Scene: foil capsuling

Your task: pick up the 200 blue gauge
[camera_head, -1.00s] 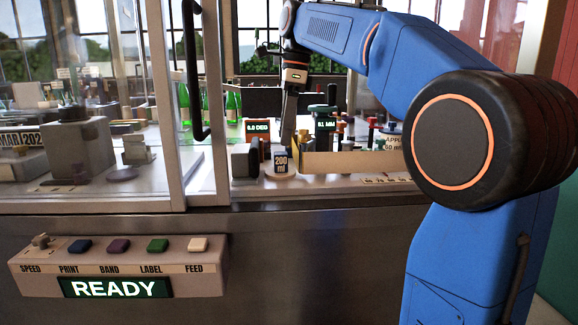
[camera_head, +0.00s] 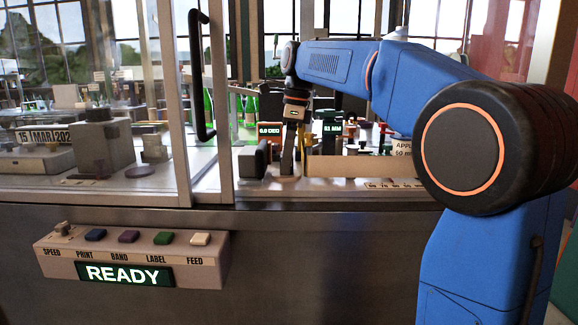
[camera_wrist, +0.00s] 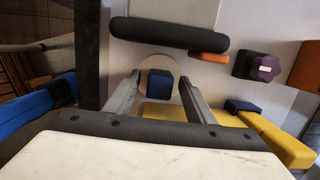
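My gripper (camera_wrist: 160,80) is open in the wrist view, with one finger on each side of a small dark blue block (camera_wrist: 160,90). Clear gaps show between the block and both fingers. The block is at a pale round disc (camera_wrist: 156,63); no number on it can be read, so I cannot confirm it is the 200 gauge. In the head view my gripper (camera_head: 287,160) points down, low over the bench. The block is not distinguishable there.
A dark padded bar (camera_wrist: 168,33) lies just beyond the disc, with a purple knob (camera_wrist: 265,67) to its right. Yellow blocks (camera_wrist: 285,145) and another blue block (camera_wrist: 242,106) lie right of my gripper. A low tan wall (camera_head: 365,165) and glass door frame (camera_head: 222,120) flank it.

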